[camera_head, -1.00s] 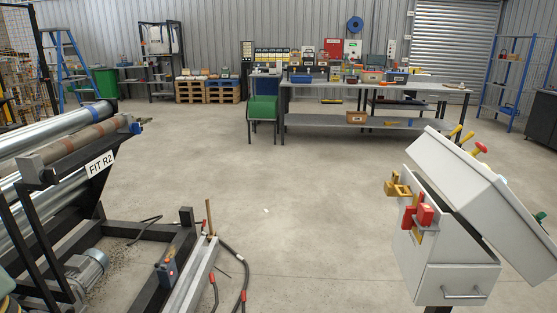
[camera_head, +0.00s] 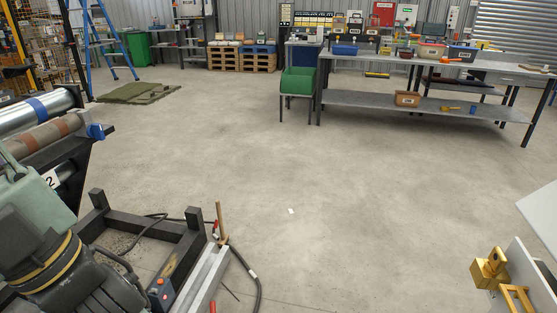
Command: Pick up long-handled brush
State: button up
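I cannot pick out the long-handled brush for certain. A thin wooden handle (camera_head: 221,218) stands upright beside the long metal beam at the lower middle; its lower end is hidden, so I cannot tell what it belongs to. A small yellow-handled item (camera_head: 452,108) lies on the workbench's lower shelf, too small to identify. A green and dark grey arm part with yellow bands, seemingly mine, fills the lower left corner. My gripper's fingers do not show.
The black roller frame (camera_head: 150,240) with its rollers (camera_head: 40,108) takes up the left side. Cables lie on the floor around the metal beam (camera_head: 203,283). A white cabinet with yellow fittings (camera_head: 497,272) is at the lower right. The workbench (camera_head: 365,99) stands far back.

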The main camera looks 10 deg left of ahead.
aim_at(225, 238)
jog(key=i, duration=1.5)
jog(key=i+u, duration=0.15)
jog(key=i, duration=0.55)
jog(key=i+l+u, duration=0.2)
jog(key=i, duration=0.5)
jog(key=i+u, duration=0.5)
jog(key=i+l+u, duration=0.15)
jog(key=i+u, duration=0.3)
jog(key=i, duration=0.1)
